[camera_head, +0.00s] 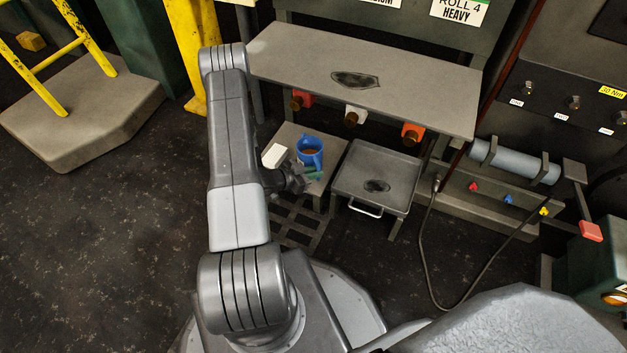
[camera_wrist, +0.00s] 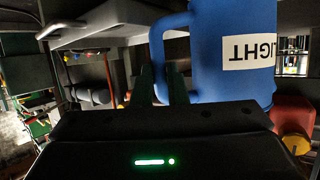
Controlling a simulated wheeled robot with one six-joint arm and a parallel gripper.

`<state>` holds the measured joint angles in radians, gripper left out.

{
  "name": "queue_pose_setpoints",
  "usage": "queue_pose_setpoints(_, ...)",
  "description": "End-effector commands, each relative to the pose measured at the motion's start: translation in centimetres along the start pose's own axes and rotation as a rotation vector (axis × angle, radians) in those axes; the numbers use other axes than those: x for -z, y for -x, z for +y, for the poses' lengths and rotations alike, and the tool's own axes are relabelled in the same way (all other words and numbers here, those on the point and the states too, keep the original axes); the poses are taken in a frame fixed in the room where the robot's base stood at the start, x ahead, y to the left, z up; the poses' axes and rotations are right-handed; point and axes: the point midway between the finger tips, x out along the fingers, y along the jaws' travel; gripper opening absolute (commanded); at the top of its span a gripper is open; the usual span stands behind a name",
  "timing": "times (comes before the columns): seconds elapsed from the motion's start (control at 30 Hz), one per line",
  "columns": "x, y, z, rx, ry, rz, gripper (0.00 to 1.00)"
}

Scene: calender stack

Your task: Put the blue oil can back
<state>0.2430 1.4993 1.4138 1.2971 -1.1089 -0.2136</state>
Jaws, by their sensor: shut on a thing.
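The blue oil can (camera_head: 318,158) is over the small grey stand under the shelf, with something brown in its open top. In the wrist view the can (camera_wrist: 215,85) is large, with a white label reading LIGHT upside down and a handle on its left. My gripper (camera_wrist: 163,88) is shut on this handle; in the head view its green-tipped fingers (camera_head: 313,173) show at the can's near side. Whether the can's base touches the stand is hidden.
A grey shelf (camera_head: 420,95) with a dark stain hangs above. Red (camera_head: 304,98), white (camera_head: 356,113) and orange (camera_head: 411,131) taps sit under its edge. A stained grey tray (camera_head: 350,185) with a handle stands right of the can. A black cable (camera_head: 425,230) loops further right.

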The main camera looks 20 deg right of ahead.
Motion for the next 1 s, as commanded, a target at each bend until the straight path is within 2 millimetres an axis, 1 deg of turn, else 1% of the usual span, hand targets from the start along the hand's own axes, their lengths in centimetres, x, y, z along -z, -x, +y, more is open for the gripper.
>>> queue_pose_setpoints(0.23,-3.0,-1.2,0.1,0.001,0.001,0.001,0.0)
queue_pose_setpoints(0.53,-3.2,-1.3,0.1,0.001,0.0,0.001,0.0)
queue_pose_setpoints(0.67,-3.6,-1.5,0.1,0.001,0.0,0.001,0.0)
queue_pose_setpoints(0.7,-3.5,-1.4,0.1,0.001,0.001,0.0,0.21)
queue_pose_setpoints(0.77,-3.5,-1.4,0.1,0.001,0.001,0.0,0.33)
queue_pose_setpoints(0.8,-3.5,-1.4,0.1,0.001,0.001,0.0,0.35)
queue_pose_setpoints(1.0,-3.5,-1.4,0.1,0.001,0.001,0.0,0.35)
